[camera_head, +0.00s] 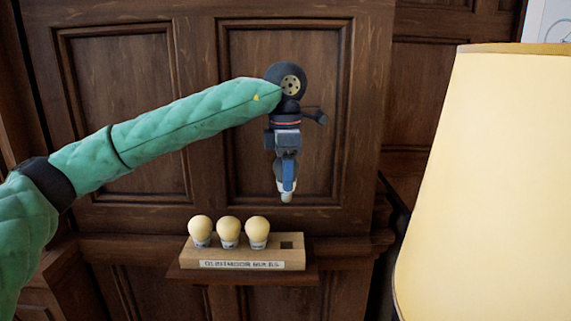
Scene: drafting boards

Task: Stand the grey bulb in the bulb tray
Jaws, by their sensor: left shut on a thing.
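My left gripper (288,180) points straight down in front of the wood panel, shut on a small bulb. Only the bulb's pale whitish-grey lower end (287,196) shows below the fingers; the rest is hidden by them. The bulb tray (295,261) is a tan wooden block with a label on its front, below the gripper. Three cream bulbs (228,229) stand upright in its left and middle places. The square hole (291,241) at its right end is empty. The held bulb is above the tray's right part, apart from it. My right gripper is out of view.
The tray rests on a narrow dark wooden ledge (240,277) against the panelled wall (200,120). A large cream lampshade (490,180) fills the right side. The space between the gripper and the tray's right end looks clear.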

